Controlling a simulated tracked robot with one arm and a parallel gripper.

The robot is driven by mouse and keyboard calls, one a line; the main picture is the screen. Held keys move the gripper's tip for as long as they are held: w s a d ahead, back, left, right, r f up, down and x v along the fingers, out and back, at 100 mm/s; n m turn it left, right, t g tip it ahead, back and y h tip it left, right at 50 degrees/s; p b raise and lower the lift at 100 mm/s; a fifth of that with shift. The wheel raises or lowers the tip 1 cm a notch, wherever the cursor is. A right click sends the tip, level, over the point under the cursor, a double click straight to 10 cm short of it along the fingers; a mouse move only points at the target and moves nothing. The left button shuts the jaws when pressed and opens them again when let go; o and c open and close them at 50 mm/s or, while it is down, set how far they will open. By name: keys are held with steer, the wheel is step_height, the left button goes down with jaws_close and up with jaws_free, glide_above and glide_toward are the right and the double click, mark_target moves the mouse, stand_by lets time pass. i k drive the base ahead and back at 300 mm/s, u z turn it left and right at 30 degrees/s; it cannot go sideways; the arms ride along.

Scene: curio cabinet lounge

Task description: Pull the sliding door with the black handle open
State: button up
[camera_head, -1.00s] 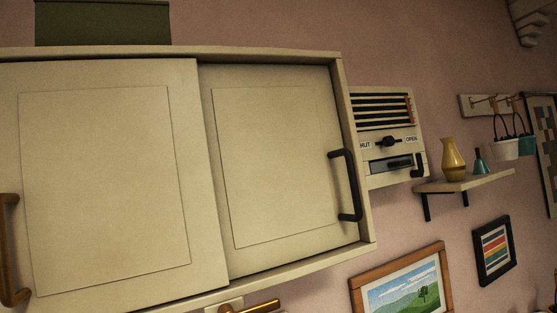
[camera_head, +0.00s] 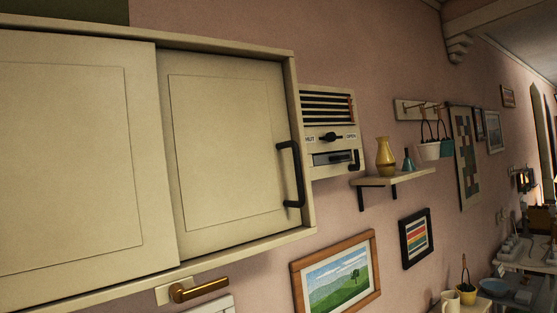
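The cream cabinet (camera_head: 305,222) hangs on the pink wall at the left and has two sliding doors. The right sliding door (camera_head: 222,150) carries the black handle (camera_head: 299,176), an upright bar near its right edge. This door sits against the right side of the cabinet frame, with no gap to be seen there. The left sliding door (camera_head: 70,160) lies in front of it and overlaps its left edge. My gripper is not in view.
A vent panel (camera_head: 331,137) with a slider is on the wall right of the cabinet. Beyond it is a shelf (camera_head: 400,177) with a yellow jug (camera_head: 385,157). A brass lever (camera_head: 200,289) and a landscape picture (camera_head: 340,278) are below.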

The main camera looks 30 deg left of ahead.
mark_target(234, 165)
steer(key=k, duration=1.1)
steer(key=z, duration=0.3)
steer(key=i, duration=2.05)
steer(key=u, duration=0.85)
